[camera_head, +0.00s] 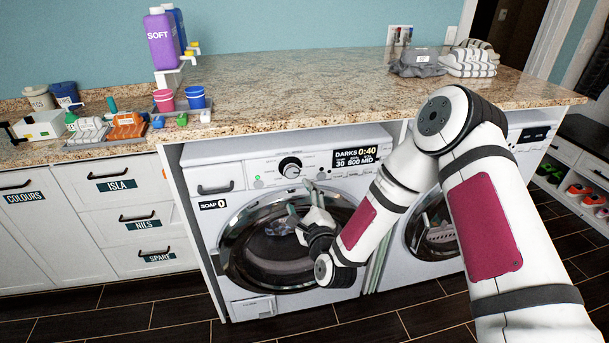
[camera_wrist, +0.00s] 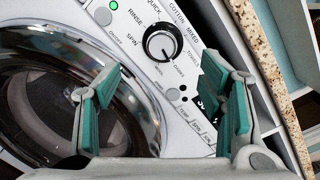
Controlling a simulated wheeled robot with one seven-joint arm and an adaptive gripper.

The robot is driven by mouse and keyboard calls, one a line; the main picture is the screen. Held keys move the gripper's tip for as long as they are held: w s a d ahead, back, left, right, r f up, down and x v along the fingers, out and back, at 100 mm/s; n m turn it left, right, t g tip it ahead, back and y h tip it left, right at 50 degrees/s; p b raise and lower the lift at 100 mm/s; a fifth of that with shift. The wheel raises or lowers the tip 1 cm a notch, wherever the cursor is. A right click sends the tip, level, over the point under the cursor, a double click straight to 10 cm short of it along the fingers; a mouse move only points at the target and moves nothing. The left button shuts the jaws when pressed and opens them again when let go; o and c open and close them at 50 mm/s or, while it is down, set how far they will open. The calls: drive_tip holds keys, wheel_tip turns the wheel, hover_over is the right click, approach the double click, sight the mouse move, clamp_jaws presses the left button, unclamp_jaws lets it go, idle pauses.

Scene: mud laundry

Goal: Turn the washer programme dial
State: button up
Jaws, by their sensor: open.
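The washer (camera_head: 235,173) stands under the counter, its round glass door shut. My gripper (camera_head: 314,193) is in front of the washer, just below and right of the dial. In the wrist view its teal-padded fingers (camera_wrist: 165,90) are spread apart and empty, not touching the dial.
A display (camera_head: 354,157) reads DARKS 0:40 right of the dial. A soap drawer (camera_head: 213,188) is at the left. A second machine (camera_head: 433,236) stands to the right, partly behind my arm. The granite counter (camera_head: 300,88) overhangs the panel and holds bottles, cups and folded cloths.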

sight(292, 172)
drive_tip(key=shift+m+t+h, duration=0.3)
drive_tip(key=shift+m, duration=0.3)
drive_tip(key=x, duration=1.3)
drive_tip(key=shift+w+d+f+b, duration=0.2)
drive_tip(key=shift+d+f+b, duration=0.05)
drive_tip(key=shift+f+b, duration=0.15)
drive_tip(key=c, duration=1.2)
